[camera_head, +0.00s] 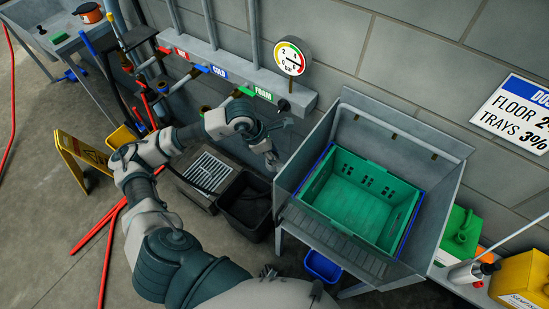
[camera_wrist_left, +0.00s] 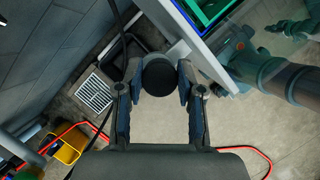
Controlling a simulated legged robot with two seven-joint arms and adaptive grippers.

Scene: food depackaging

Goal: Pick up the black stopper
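The black stopper (camera_wrist_left: 160,76) shows in the left wrist view as a dark round piece between the fingertips of my left gripper (camera_wrist_left: 160,82). The fingers stand apart on either side of it; whether they touch it cannot be told. In the head view my left gripper (camera_head: 279,141) is in front of the wall, left of the sink, with its fingers spread. A small black round knob (camera_head: 283,104) sits just above it at the right end of the pipe panel; I cannot tell if this is the stopper.
A metal sink (camera_head: 290,183) holding a green crate (camera_head: 346,197) is close on the right. A black bin (camera_head: 230,217) and a floor grate (camera_head: 205,170) lie below. A pressure gauge (camera_head: 291,58) is above. A yellow sign (camera_head: 70,150) and red hoses are left.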

